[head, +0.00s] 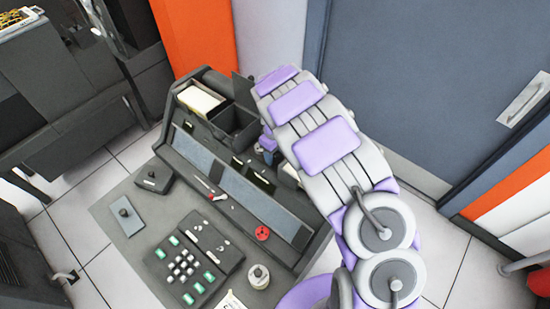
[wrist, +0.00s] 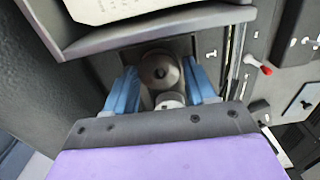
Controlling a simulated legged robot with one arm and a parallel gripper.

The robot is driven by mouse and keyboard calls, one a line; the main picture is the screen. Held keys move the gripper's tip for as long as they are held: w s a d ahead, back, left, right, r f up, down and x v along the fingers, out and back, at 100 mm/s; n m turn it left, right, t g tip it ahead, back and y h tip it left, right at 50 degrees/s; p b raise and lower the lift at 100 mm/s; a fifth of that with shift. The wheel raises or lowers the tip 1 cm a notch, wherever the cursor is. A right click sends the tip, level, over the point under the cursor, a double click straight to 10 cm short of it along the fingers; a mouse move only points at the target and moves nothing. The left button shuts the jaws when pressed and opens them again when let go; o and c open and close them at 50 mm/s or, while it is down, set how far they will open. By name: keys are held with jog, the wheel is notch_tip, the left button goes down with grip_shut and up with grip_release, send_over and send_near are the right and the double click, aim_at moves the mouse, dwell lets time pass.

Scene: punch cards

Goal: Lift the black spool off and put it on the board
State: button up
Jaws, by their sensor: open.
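A dark round spool (wrist: 160,69) with a small centre hole sits in a recess of the machine in the wrist view. My gripper (wrist: 161,82) is open, with one blue finger on each side of the spool. I cannot tell whether the fingers touch it. A pale rounded piece (wrist: 170,100) is just below the spool, partly hidden by my gripper. In the head view my gripper (head: 267,142) is at the machine's upper part, and my arm hides the spool. A flat grey surface (head: 151,216), perhaps the board, lies at the machine's front.
The dark machine (head: 215,170) has a card tray (head: 200,99) at its upper left. A keypad (head: 185,265), a small black box (head: 153,180), a grey block (head: 125,213) and a silver knob (head: 258,276) are on the grey surface. A red knob (head: 262,233) is on the machine.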

aim_at(276, 156)
jog(key=shift+f, duration=0.25)
jog(key=shift+r, duration=0.1)
jog(key=shift+d, duration=0.1)
jog(key=c, duration=0.8)
jog(key=shift+r, duration=0.1)
notch_tip(276, 156, up, 14)
jog(key=p, duration=0.2)
jog(key=shift+p, duration=0.3)
